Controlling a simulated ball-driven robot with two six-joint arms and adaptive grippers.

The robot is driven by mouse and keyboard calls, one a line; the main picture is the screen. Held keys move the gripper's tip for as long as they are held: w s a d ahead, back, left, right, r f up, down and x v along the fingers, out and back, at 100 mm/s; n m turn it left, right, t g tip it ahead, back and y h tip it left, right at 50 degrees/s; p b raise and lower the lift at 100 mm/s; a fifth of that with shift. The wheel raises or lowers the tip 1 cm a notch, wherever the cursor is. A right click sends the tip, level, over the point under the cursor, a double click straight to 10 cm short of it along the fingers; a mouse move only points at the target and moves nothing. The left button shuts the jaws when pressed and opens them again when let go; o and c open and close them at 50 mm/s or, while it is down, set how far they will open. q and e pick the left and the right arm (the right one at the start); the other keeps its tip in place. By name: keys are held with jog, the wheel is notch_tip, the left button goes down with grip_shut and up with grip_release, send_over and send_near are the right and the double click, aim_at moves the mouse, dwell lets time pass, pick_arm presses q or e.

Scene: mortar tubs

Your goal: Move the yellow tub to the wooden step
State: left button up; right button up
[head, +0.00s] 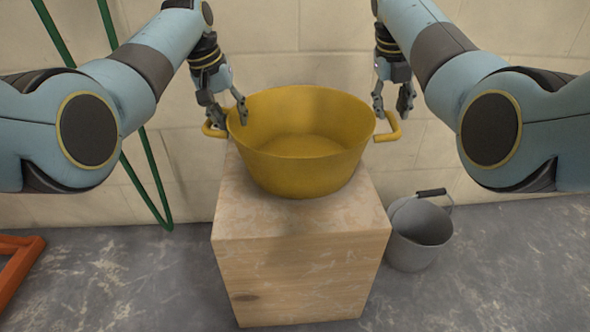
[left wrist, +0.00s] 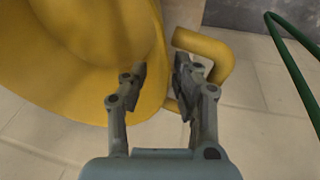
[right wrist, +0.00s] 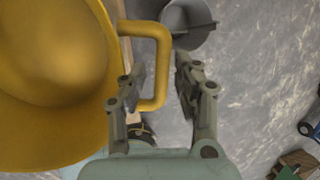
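The yellow tub (head: 305,170) appears to stand upright on a wood-grained block (head: 300,275), near its back edge. No other wooden step shows. My left gripper (head: 228,113) is open over the tub's left rim and handle (head: 213,130). In the left wrist view its fingers (left wrist: 158,82) are apart; one overlaps the handle (left wrist: 215,55), the other lies over the tub wall. My right gripper (head: 392,110) is open above the right handle (head: 390,132). In the right wrist view the handle's outer bar (right wrist: 162,60) runs between its spread fingers (right wrist: 160,80). Neither grips anything.
A grey bucket (head: 418,235) stands on the floor right of the block. An orange frame (head: 18,262) lies at the left, and green bars (head: 150,185) lean on the pale wall behind.

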jog(key=shift+a+r, duration=0.1)
jog(key=shift+r, duration=0.2)
pick_arm(q)
jog(key=v, duration=1.2)
pick_arm(e)
jog(key=v, duration=1.1)
jog(key=shift+r, duration=0.15)
pick_arm(q)
jog(key=shift+f, duration=0.1)
